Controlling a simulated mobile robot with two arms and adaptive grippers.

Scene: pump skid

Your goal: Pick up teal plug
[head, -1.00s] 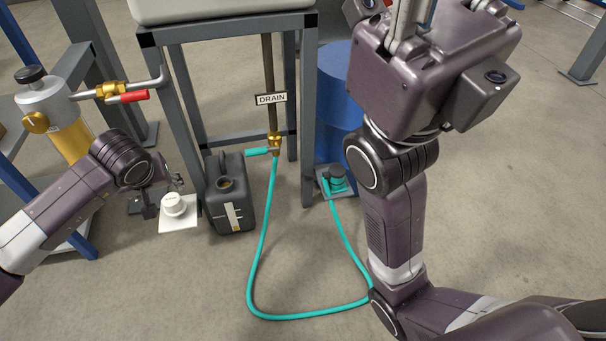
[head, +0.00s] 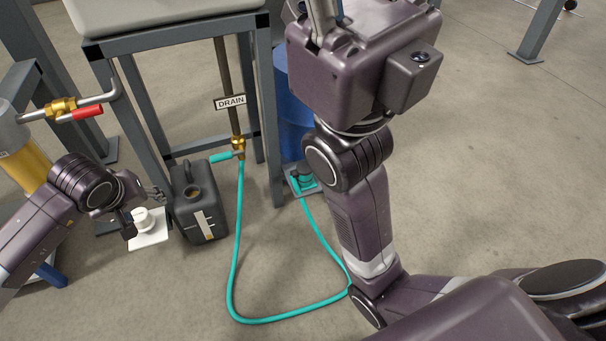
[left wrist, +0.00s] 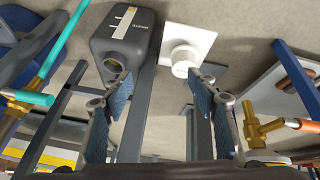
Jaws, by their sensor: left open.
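The teal plug (head: 305,180) sits upright on a small grey plate (head: 294,190) on the floor, beside the blue drum and left of my right arm. A teal hose (head: 235,260) loops over the floor from the drain valve and runs up toward it. My left gripper (head: 143,206) is open and empty, low at the left near a white cap, far from the plug. In the left wrist view its two fingers (left wrist: 160,95) are spread, and I cannot make out the plug there. My right wrist fills the upper right; its gripper is mostly cut off at the top edge.
A white cap (head: 143,219) on a white plate and a dark jerrycan (head: 200,208) stand close to my left gripper. The skid frame (head: 270,120) with a DRAIN sign and brass valve (head: 238,146) stands behind. The blue drum (head: 292,105) is partly hidden. Floor at right is open.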

